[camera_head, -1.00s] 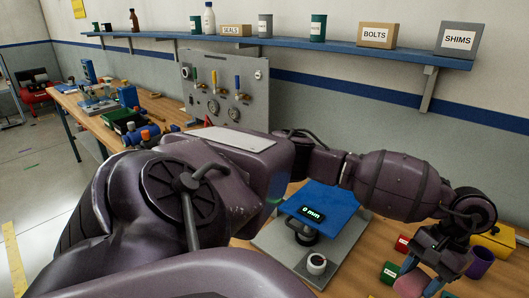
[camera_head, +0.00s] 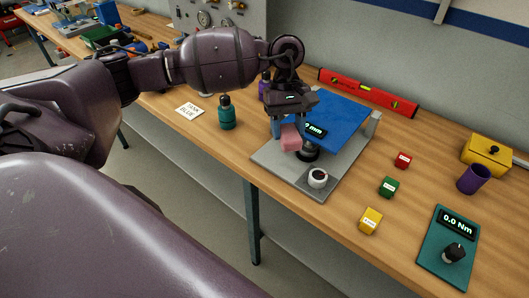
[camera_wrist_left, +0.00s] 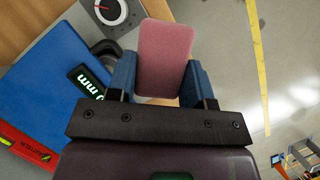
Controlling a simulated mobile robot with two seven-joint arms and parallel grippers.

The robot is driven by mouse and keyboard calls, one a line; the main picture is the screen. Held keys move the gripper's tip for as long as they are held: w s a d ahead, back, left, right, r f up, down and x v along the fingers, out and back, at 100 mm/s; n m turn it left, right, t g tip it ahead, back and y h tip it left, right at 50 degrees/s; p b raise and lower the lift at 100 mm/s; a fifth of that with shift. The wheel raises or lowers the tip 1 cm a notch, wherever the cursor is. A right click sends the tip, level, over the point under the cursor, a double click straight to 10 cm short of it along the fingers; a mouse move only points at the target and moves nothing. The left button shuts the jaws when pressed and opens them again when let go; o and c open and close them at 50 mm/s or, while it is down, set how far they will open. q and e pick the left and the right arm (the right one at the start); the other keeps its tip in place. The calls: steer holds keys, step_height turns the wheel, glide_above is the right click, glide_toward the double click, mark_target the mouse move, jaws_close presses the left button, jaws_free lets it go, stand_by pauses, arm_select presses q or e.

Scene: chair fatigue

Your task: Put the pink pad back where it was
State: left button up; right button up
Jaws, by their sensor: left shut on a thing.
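My left gripper (camera_head: 287,128) is shut on the pink pad (camera_head: 291,138), near the left front side of the blue-topped device on its grey base. In the left wrist view the pink pad (camera_wrist_left: 164,58) sits between the two blue fingers. The device has a blue plate (camera_head: 325,120), a display that reads "mm" with its digits partly hidden, and a white knob (camera_head: 318,178) at the front of the grey base (camera_head: 300,184). I cannot tell whether the pad touches the device. My right gripper is not in view.
Red, green and yellow small blocks (camera_head: 388,187) lie right of the device. A teal torque unit (camera_head: 447,247) reading 0.0 Nm, a purple cup (camera_head: 473,179) and a yellow box (camera_head: 487,155) stand further right. A teal bottle (camera_head: 227,113) stands left. A red level (camera_head: 368,92) lies behind.

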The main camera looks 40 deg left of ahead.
arm_select(q)
steer(key=w+a+r+n+t+b, duration=0.2)
steer(key=a+r+n+t, duration=0.4)
steer(key=n, duration=1.1)
glide_above(269, 157)
steer(key=a, duration=0.1)
steer(key=f, duration=1.3)
steer(key=shift+s+f, duration=0.35)
steer(key=shift+f, duration=0.05)
steer(key=shift+f+b, duration=0.3)
steer(key=shift+f, duration=2.05)
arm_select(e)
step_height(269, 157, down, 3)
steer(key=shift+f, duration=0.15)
arm_select(q)
steer(key=shift+f, duration=0.1)
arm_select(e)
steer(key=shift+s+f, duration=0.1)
arm_select(q)
steer(key=o, duration=0.9)
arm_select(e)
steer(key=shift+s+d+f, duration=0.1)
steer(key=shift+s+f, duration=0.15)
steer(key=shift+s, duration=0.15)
